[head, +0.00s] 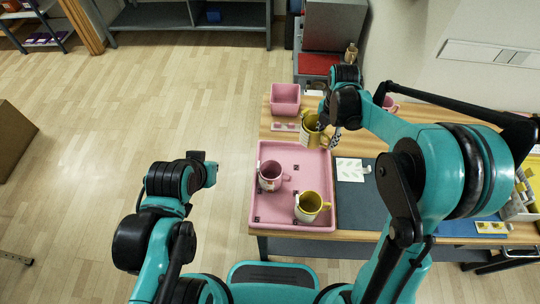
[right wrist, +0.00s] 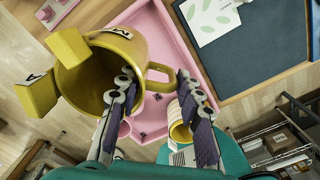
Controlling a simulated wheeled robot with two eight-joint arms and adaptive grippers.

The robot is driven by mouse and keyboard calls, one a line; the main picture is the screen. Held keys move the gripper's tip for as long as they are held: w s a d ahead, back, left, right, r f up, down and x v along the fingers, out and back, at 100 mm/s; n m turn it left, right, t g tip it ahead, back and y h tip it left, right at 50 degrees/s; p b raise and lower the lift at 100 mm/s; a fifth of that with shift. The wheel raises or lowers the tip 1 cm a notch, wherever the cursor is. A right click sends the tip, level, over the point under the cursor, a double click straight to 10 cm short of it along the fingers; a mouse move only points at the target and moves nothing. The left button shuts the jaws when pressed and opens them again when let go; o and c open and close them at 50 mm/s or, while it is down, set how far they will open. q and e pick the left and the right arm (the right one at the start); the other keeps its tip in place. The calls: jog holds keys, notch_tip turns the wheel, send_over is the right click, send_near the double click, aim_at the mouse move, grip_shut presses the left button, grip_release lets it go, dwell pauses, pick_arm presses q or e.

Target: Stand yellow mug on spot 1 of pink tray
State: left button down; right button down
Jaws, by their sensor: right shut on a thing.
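My right gripper (head: 326,132) is shut on a yellow mug (head: 311,130) and holds it over the back edge of the pink tray (head: 262,207). In the right wrist view, this mug (right wrist: 128,64) is tilted, with its handle between the fingertips (right wrist: 158,84). A pink mug (head: 270,177) stands on the tray at the left. A second yellow mug (head: 309,208), white on its side, stands at the front right; it also shows in the right wrist view (right wrist: 180,132). Small dark marks show on the tray, but spot numbers are unreadable.
A pink square bin (head: 285,98) stands behind the tray. A white card with leaf prints (head: 350,169) lies on a dark mat (head: 365,205) right of the tray. Another pink mug (head: 390,104) is at the back, partly behind my right arm. The tray's back right is bare.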

jog(key=shift+s+a+f+b, duration=0.2)
jog(key=shift+a+f+b, duration=0.5)
jog(key=shift+a+f, duration=1.1)
jog(key=shift+s+a+f+b, duration=0.15)
jog(key=shift+a+f+b, duration=0.6)
jog(key=shift+a+f, duration=1.1)
jog(key=shift+s+a+f+b, duration=0.2)
jog(key=shift+a+f+b, duration=0.5)
jog(key=shift+a+f, duration=1.1)
jog(key=shift+r, duration=0.1)
jog(key=shift+f, duration=0.2)
jog(key=c, duration=1)
grip_release()
jog(key=shift+r, duration=0.1)
